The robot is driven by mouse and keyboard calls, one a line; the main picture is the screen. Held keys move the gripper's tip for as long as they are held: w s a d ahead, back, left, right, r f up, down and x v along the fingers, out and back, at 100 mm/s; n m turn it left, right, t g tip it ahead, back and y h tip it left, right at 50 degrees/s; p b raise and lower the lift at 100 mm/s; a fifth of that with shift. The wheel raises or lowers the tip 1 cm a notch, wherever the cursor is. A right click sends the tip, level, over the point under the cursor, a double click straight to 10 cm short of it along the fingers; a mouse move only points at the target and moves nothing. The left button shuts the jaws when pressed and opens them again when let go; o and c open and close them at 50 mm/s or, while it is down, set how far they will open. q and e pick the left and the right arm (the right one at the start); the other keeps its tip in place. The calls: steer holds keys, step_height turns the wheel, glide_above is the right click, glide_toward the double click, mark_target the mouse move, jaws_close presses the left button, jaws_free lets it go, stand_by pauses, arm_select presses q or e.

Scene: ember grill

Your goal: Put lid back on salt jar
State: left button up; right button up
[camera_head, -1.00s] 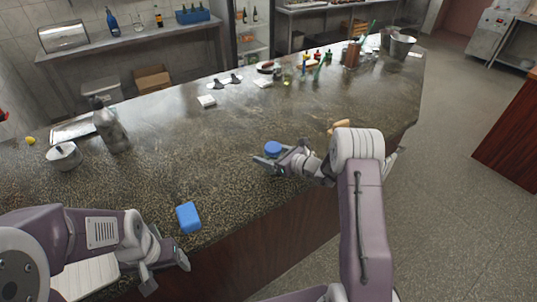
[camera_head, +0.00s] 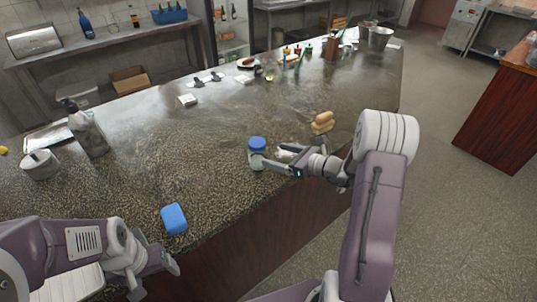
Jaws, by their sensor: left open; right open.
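A small jar (camera_head: 257,161) with a pale body stands on the dark stone counter near its front edge. A round blue lid (camera_head: 257,144) sits on its top; I cannot tell whether it is fully seated. My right gripper (camera_head: 272,157) is open just right of the jar, with one finger close to the jar's lower side; I cannot tell whether it touches. My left gripper (camera_head: 156,276) is open and empty at the lower left, below the counter's front edge and apart from the jar.
A blue block (camera_head: 173,218) lies near the counter's front edge. Bread rolls (camera_head: 322,123) lie right of the jar. A grey bottle (camera_head: 88,133) and a white pot (camera_head: 40,165) stand at the left.

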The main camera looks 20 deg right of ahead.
steer(key=shift+s+d, duration=0.1)
steer(key=shift+s, duration=0.1)
steer(key=s+a+n+g, duration=0.1)
steer(key=a, duration=0.1)
steer(key=s+a+f+n+g+y, duration=0.1)
steer(key=s+a+n+g, duration=0.2)
steer(key=s+a, duration=0.1)
steer(key=a, duration=0.1)
steer(key=shift+s+f+n+y, duration=0.15)
steer(key=shift+f+n+y, duration=0.15)
steer(key=shift+f+n, duration=0.1)
steer(key=s+a+f+n+g+h, duration=0.1)
steer(key=s+a+f+n+g, duration=0.1)
steer(key=s+n+g, duration=0.3)
steer(key=s+a+f+n+g+h, duration=0.1)
steer(key=s+a+n+g, duration=0.1)
steer(key=s+a+n, duration=0.3)
steer(key=s+d+f+n+h, duration=0.1)
steer(key=s+d+n+h, duration=0.6)
steer(key=n, duration=0.7)
steer(key=shift+s+d+h, duration=0.4)
steer(key=shift+s+d, duration=0.3)
steer(key=shift+s, duration=0.1)
